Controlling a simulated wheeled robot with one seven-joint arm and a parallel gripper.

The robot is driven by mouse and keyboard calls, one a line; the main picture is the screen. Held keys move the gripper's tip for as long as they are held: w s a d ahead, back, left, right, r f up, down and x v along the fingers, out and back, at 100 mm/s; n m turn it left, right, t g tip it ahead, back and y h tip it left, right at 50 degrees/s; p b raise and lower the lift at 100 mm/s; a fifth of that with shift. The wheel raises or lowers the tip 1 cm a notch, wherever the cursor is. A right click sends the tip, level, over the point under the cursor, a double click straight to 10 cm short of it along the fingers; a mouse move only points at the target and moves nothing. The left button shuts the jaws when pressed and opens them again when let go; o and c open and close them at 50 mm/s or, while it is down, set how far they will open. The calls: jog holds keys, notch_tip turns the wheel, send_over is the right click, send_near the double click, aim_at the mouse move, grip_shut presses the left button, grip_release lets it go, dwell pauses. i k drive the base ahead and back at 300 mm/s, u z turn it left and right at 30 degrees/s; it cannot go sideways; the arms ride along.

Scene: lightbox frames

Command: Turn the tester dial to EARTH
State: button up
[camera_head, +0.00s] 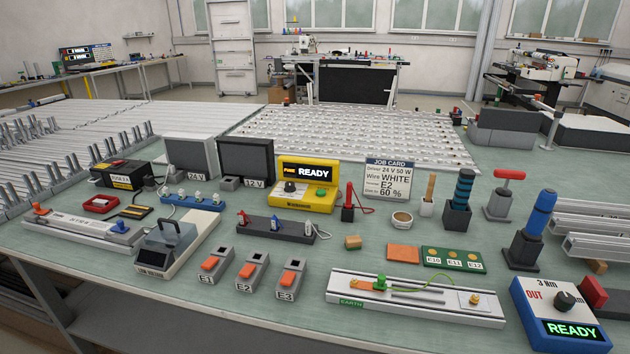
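A yellow tester (286,201) stands in the middle of the bench, with a raised back panel. Its dark screen (313,171) reads READY, beside a small label. A small dark round dial (321,192) sits on its sloping front, and a light patch shows to its left. The dial's markings are too small to read, so I cannot tell its setting. My gripper is not in view.
A red-handled probe (348,200) stands right of the tester, and a job card (387,180) behind it. A black strip (277,230) with plugs lies in front. A grey rail (415,299) with a green EARTH label lies nearer. A blue-and-white box (558,318) with its own dial stands front right.

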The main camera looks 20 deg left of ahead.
aim_at(289, 186)
jog(key=z, duration=1.95)
jog(key=k, duration=1.25)
jog(key=u, duration=2.15)
jog(key=i, duration=1)
